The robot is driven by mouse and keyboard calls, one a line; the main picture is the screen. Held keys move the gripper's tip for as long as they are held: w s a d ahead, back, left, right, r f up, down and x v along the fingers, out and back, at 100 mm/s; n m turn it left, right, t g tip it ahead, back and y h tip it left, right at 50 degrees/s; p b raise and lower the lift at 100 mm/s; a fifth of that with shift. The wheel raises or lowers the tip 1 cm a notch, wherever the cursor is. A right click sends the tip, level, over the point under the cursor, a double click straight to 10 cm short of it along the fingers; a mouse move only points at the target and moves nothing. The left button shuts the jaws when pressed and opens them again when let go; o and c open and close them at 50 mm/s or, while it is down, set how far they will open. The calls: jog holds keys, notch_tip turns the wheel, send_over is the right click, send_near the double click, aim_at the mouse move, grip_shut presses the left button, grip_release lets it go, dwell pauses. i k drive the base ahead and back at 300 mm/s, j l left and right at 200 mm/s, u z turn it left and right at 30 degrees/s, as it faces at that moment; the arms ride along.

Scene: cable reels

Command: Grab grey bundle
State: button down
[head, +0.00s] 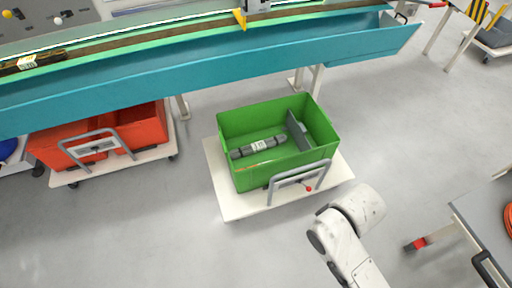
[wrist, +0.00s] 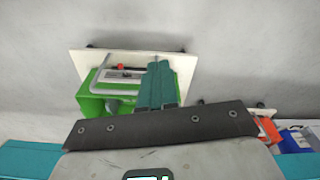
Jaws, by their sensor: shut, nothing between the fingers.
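The grey bundle (head: 259,147) is a dark grey roll with a white label around its middle. It lies on the floor of a green bin (head: 232,120), towards the left, in the head view. My gripper (wrist: 158,65) shows in the wrist view as teal fingers, closed together and empty. They overlap the view of the green bin (wrist: 96,103), apart from the bundle. The bundle cannot be made out in the wrist view. In the head view my white arm is at the lower right, outside the bin, and its fingers are not distinguishable.
The bin stands on a white cart (head: 235,207) with a grey handle (head: 299,179) on its near side. A grey panel (head: 299,132) stands inside the bin at right. A teal conveyor (head: 200,77) runs behind. Red bins (head: 95,140) are at left, a table (head: 488,225) at right.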

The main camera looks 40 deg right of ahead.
aim_at(255, 147)
jog(key=i+l+u, duration=0.35)
jog(key=i, duration=0.2)
jog(key=i+l+u, duration=0.45)
jog(key=i+l, duration=0.5)
